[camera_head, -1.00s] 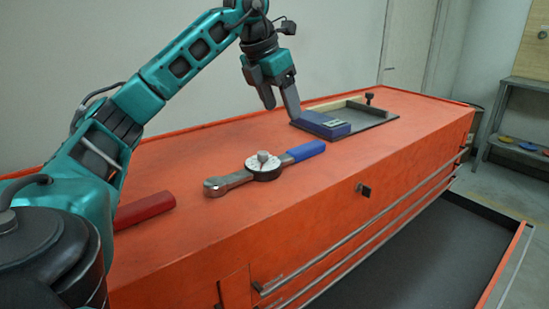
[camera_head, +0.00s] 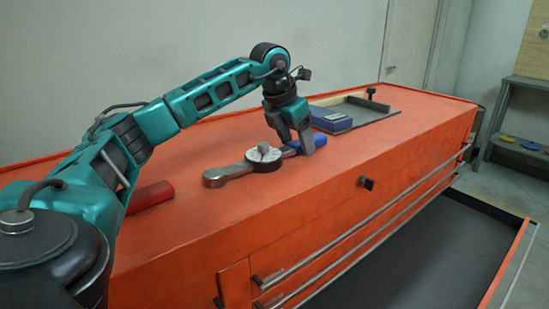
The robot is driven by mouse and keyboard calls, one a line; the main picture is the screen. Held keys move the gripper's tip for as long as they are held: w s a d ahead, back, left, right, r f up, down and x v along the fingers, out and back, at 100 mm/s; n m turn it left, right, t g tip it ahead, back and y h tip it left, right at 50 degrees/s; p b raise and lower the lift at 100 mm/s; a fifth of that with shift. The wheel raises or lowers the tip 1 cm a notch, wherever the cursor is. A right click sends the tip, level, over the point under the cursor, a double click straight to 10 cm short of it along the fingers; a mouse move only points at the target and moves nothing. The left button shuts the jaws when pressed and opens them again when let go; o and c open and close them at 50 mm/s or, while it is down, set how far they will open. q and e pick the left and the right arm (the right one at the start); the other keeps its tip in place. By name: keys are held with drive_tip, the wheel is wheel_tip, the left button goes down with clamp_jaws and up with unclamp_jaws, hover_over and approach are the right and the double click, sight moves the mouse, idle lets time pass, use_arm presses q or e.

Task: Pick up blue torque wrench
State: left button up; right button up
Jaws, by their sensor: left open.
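The torque wrench lies flat on the orange cabinet top, with a blue handle (camera_head: 320,140), a round dial (camera_head: 264,156) and a grey metal head (camera_head: 218,177) toward the left. My left gripper (camera_head: 297,148) is open and points down over the blue handle, near its dial end. Its fingers appear on either side of the handle and hide part of it; I cannot tell whether they touch it. My right gripper is not in view.
A red handle (camera_head: 150,196) lies at the left on the orange cabinet (camera_head: 230,222). A blue box (camera_head: 331,119) sits beside a shallow grey tray (camera_head: 385,112) behind the wrench. An open dark drawer (camera_head: 430,250) juts out at the front right.

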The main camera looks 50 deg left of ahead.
use_arm(q)
clamp_jaws()
idle(0.7)
drive_tip(key=shift+r, duration=0.1)
